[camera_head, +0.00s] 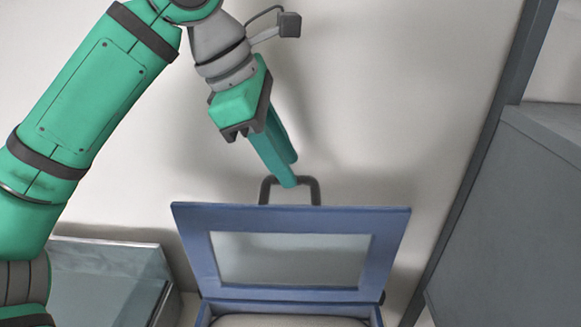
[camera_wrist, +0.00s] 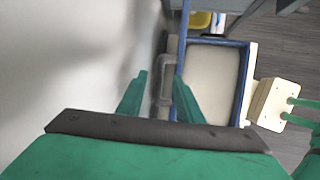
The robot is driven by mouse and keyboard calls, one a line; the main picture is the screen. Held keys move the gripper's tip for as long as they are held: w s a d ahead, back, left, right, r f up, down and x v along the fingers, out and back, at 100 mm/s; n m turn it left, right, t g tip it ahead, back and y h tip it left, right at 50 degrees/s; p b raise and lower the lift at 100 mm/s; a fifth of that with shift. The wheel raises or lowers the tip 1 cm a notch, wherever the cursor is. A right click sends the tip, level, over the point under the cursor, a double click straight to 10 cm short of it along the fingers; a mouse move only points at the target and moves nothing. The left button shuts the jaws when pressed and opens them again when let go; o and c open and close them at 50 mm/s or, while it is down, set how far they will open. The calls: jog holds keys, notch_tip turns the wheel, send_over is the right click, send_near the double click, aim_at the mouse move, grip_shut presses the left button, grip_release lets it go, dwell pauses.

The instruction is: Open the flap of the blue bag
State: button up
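The blue bag's flap (camera_head: 388,250) stands raised in the head view, a blue frame around a pale panel, with a dark grey handle (camera_head: 317,190) on its top edge. Below it is the bag's blue rim (camera_head: 285,305). In the wrist view the bag (camera_wrist: 243,85) shows from above with a pale beige inside, and the flap is seen nearly edge-on beside it. My gripper (camera_head: 290,183) points down at the handle. In the wrist view my gripper (camera_wrist: 160,80) has its fingers apart, with the handle (camera_wrist: 167,75) between them; whether they touch it I cannot tell.
A grey-blue box (camera_head: 110,285) stands at the lower left of the head view. A grey cabinet (camera_head: 520,210) is at the right. A pale wall (camera_head: 400,90) lies behind. The wrist view shows a cream block (camera_wrist: 278,103) right of the bag and a yellow item (camera_wrist: 200,20) beyond it.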

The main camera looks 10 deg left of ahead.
jog(key=shift+x, duration=1.2)
jog(key=shift+w, duration=0.1)
grip_shut()
jog(key=shift+d, duration=0.1)
